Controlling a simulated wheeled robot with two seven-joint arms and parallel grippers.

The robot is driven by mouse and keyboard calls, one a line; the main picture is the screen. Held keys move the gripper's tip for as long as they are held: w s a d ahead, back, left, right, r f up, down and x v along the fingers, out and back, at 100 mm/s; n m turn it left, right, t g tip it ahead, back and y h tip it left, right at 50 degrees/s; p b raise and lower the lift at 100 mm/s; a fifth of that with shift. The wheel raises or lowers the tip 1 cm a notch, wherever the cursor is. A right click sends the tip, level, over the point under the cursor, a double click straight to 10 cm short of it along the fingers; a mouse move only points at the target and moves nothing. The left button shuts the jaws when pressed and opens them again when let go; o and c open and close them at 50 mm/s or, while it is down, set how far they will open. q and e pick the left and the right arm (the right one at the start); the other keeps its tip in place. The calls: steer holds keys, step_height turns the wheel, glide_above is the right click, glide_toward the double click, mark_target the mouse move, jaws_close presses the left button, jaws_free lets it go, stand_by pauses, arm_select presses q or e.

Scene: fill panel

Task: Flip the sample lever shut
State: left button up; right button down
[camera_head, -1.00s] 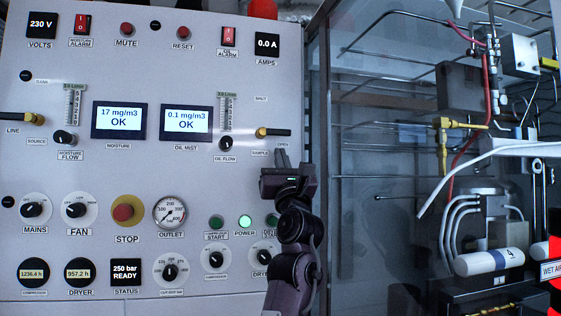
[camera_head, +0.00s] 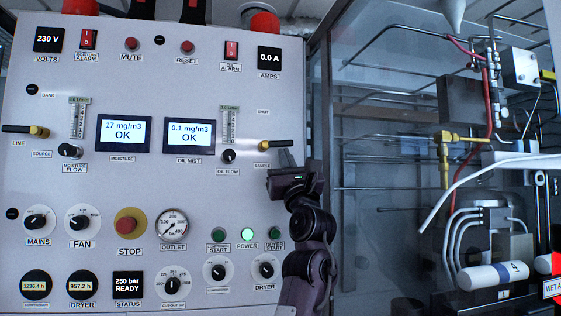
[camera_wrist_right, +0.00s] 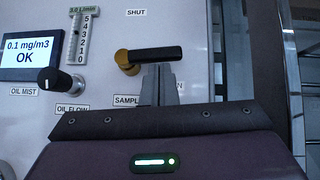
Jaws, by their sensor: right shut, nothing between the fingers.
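The sample lever (camera_head: 279,145) has a gold hub and a black handle on the panel's right side. Its handle points right, nearly level, away from the SHUT label (camera_head: 264,112) above the hub. The lever also shows in the right wrist view (camera_wrist_right: 157,54). My right gripper (camera_head: 285,156) is shut and empty, just below the handle. In the right wrist view its fingertips (camera_wrist_right: 158,70) reach the handle's lower edge; I cannot tell whether they touch. The fingers hide most of the OPEN label. My left gripper is not in view.
The oil flow knob (camera_head: 228,156) is left of the lever. A round gauge (camera_head: 173,225) and lit green button (camera_head: 247,234) are lower on the panel. Pipes and a red hose (camera_head: 487,100) fill the bay to the right, beyond the panel edge.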

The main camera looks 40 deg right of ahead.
mark_target(291, 144)
steer(key=b, duration=0.1)
steer(key=r+b, duration=0.1)
steer(key=r+n+y+b, duration=0.1)
steer(key=shift+s+d+r, duration=0.1)
steer(key=shift+s+d, duration=0.15)
steer(key=shift+d, duration=0.15)
steer(key=shift+s+d+r+b, duration=0.1)
steer(key=shift+d+r+b, duration=0.05)
steer(key=shift+r+b, duration=0.4)
step_height(291, 144, up, 2)
steer(key=shift+r+t+b, duration=0.1)
steer(key=shift+t+b, duration=0.2)
steer(key=shift+b, duration=0.45)
steer(key=n+y, duration=0.3)
steer(key=shift+w+a+r+n+t+y, duration=0.2)
steer(key=shift+a+r+n+t+y, duration=0.1)
steer(key=shift+a+r, duration=0.1)
steer(key=shift+r+b, duration=0.1)
steer(key=shift+b, duration=0.25)
steer(key=shift+w+a+r, duration=0.2)
steer(key=shift+a+r, duration=0.2)
steer(key=shift+r+n+y, duration=0.15)
steer(key=shift+n+y, duration=0.85)
steer(key=shift+n, duration=0.2)
steer(key=shift+w+a+n+y, duration=0.15)
steer(key=shift+n+y, duration=0.25)
